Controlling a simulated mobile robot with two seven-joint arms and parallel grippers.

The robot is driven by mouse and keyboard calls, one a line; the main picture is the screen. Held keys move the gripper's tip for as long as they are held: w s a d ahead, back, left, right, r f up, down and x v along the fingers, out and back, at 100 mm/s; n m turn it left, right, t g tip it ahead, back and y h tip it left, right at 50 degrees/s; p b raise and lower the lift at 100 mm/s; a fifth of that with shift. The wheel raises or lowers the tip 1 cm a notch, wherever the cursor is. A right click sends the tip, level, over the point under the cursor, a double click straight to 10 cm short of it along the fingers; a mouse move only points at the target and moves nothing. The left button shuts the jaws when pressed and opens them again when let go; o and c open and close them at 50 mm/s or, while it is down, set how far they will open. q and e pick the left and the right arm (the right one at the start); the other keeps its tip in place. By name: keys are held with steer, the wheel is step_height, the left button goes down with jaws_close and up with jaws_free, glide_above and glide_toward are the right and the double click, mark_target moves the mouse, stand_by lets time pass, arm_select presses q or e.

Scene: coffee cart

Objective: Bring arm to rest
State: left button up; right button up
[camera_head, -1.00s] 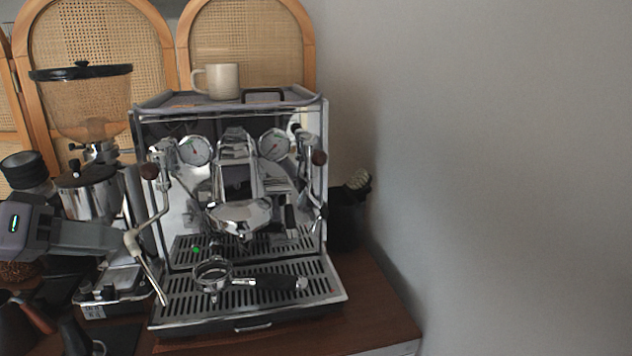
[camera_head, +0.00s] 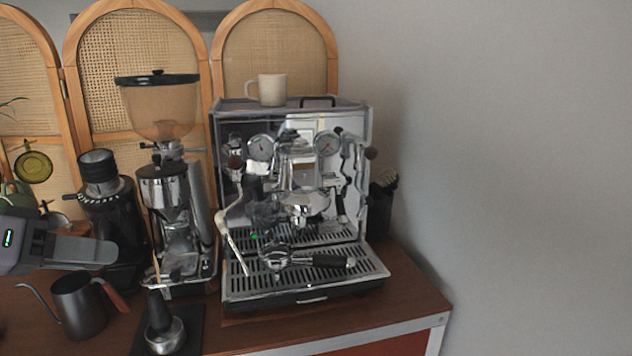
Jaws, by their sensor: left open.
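My left gripper (camera_head: 95,252) comes in from the left edge, above the counter and near the kettle and the black grinder. Its jaws are open, with nothing seen between them. It is apart from the espresso machine (camera_head: 300,120). A portafilter (camera_head: 315,261) with a black handle lies on the machine's drip tray (camera_head: 300,285). A beige cup (camera_head: 272,90) stands on top of the machine. My right gripper is not in view.
A dark kettle (camera_head: 78,310) stands below my left gripper. A black grinder (camera_head: 112,215) and a hopper grinder (camera_head: 165,190) stand left of the machine. A tamper (camera_head: 163,325) rests on a dark mat. The wall (camera_head: 520,180) bounds the right.

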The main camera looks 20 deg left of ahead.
arm_select(q)
steer(key=s+d+f+g+y, duration=0.1)
steer(key=d+f+g+y, duration=0.1)
steer(key=f, duration=1)
steer(key=s+d+f+g+y, duration=0.1)
steer(key=d+f+g, duration=0.15)
steer(key=f, duration=0.85)
steer(key=s+d+f+m+g+y, duration=0.2)
steer(key=s+d+f+m+g, duration=0.1)
steer(key=s+d+f, duration=0.85)
steer(key=w+d+f+m+t+h, duration=0.1)
steer(key=w+d+f+t, duration=0.3)
steer(key=w+f+t, duration=0.3)
steer(key=shift+w+f+h, duration=0.3)
steer(key=shift+w+f, duration=0.1)
steer(key=shift+f, duration=0.15)
steer(key=shift+a, duration=0.1)
